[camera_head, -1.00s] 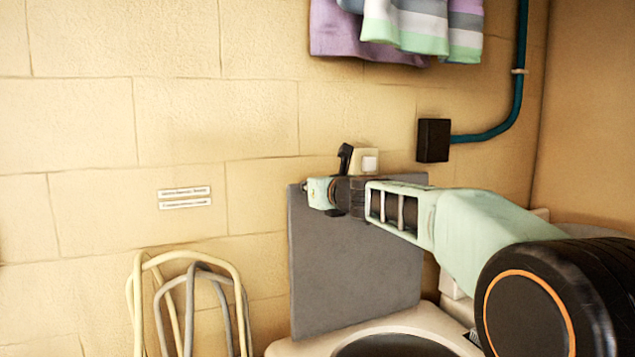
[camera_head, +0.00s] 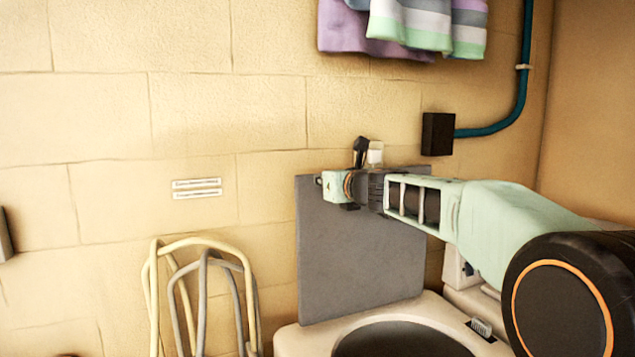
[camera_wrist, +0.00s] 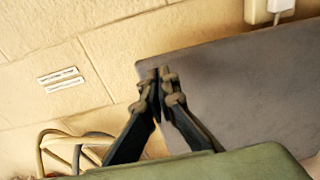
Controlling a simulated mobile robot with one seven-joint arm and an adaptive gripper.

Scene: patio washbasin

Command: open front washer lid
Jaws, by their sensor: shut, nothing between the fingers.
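The washer lid (camera_head: 360,260) is a flat grey panel standing nearly upright at the rear of the cream washer (camera_head: 300,342), in front of the wall. The washer's dark round opening (camera_head: 405,342) shows uncovered below it. The lid also fills the right of the wrist view (camera_wrist: 240,85). My gripper (camera_wrist: 162,75) is shut and empty. Its tips overlap the lid's left edge near the upper corner in the wrist view; whether they touch it I cannot tell. In the head view my arm end crosses in front of the lid's top, and the fingertips are not clear.
Looped cream and grey hoses (camera_head: 205,285) hang at the left. A white outlet (camera_head: 376,153) and a black box (camera_head: 438,134) with a teal pipe (camera_head: 524,60) are on the wall. Striped towels (camera_head: 420,28) hang above.

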